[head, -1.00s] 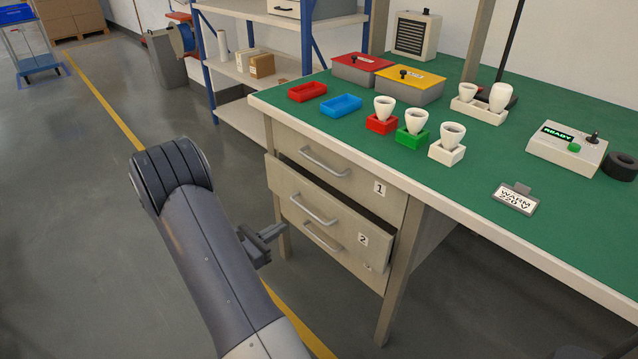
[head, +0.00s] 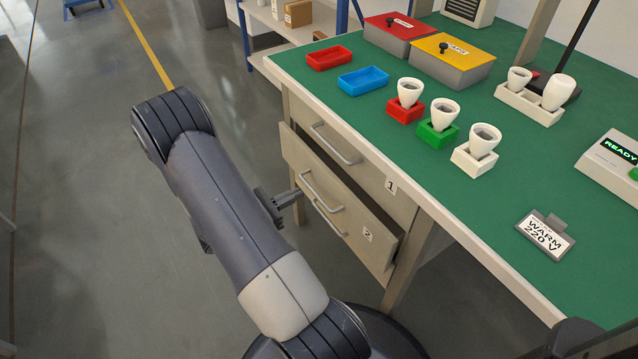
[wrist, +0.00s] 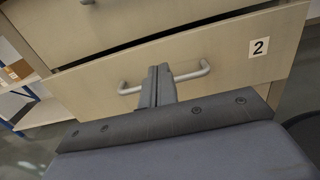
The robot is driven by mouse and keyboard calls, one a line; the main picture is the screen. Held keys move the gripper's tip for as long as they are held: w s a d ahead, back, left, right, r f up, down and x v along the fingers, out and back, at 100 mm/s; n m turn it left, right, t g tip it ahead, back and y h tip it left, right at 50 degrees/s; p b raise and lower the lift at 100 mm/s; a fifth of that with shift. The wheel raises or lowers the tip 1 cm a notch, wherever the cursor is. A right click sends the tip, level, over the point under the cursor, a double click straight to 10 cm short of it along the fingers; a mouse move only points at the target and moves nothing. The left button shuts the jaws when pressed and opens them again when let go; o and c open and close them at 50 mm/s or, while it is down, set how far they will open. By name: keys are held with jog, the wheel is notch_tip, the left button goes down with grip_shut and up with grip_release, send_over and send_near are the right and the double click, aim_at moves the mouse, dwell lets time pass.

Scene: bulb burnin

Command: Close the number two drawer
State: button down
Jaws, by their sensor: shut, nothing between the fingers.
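The number two drawer (head: 345,218) is the wooden drawer under drawer 1 in the green-topped bench. It stands pulled out, with a dark gap along its top edge. Its front, label 2 and grey bar handle (wrist: 190,76) show in the wrist view. My gripper (head: 297,192) is shut and empty, just in front of the drawer face beside the handle. In the wrist view the closed fingers (wrist: 158,72) overlap the middle of the handle. I cannot tell whether they touch it or the drawer front.
Drawer 1 (head: 368,175) above looks closed. The bench top (head: 420,185) holds red and blue trays, lidded boxes, several bulbs in coloured holders, a WARM 220 V sign (head: 545,235) and a READY box (head: 612,160). Open floor lies to the left.

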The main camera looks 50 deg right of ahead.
aim_at(328, 177)
jog(key=b+x, duration=0.1)
jog(key=x, duration=0.6)
jog(key=shift+d, duration=0.35)
jog(key=shift+s+d, duration=0.1)
jog(key=x, duration=0.4)
jog(key=shift+d, duration=0.25)
jog(key=p+v, duration=0.1)
jog(key=v, duration=1.3)
jog(key=shift+a, duration=0.2)
